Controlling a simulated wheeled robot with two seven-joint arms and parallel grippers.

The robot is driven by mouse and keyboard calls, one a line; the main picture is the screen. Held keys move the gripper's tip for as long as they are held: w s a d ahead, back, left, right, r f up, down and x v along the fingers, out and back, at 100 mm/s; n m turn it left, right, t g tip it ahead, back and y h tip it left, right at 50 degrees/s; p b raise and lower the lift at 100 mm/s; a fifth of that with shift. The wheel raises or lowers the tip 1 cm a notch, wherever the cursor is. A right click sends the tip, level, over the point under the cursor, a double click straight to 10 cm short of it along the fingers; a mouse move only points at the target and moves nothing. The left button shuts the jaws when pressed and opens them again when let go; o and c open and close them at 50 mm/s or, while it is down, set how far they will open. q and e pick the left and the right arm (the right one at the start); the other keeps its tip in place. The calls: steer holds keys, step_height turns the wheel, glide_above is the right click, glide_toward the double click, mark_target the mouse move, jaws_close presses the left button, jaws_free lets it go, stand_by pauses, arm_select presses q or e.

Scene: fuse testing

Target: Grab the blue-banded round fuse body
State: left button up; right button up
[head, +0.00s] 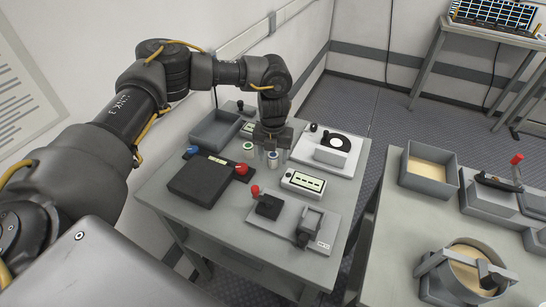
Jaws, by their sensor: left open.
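A small pale round fuse body with a blue band (273,159) stands upright on the grey table, in front of the white device. A second round fuse body with a green top (248,148) stands just to its left. My left gripper (271,148) points down right over the blue-banded body, and its fingers are open. The fingertips are small and partly merge with the fuse body, so I cannot tell whether they touch it. My right gripper is not in view.
A labelled white block (303,184) and a clamp fixture (298,224) lie in front. An open grey tray (215,130) is behind.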

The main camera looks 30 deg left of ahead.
arm_select(q)
steer(key=shift+f, duration=0.5)
steer(key=c, duration=1)
steer(key=shift+c, duration=0.2)
steer(key=shift+r, duration=0.1)
steer(key=shift+r+b, duration=0.4)
steer(key=shift+r, duration=0.1)
steer(key=s+d+r+b, duration=0.3)
steer(key=s+d+r, duration=0.3)
steer(key=d+r, duration=0.6)
steer(key=shift+s+d, duration=0.2)
steer(key=shift+d, duration=0.1)
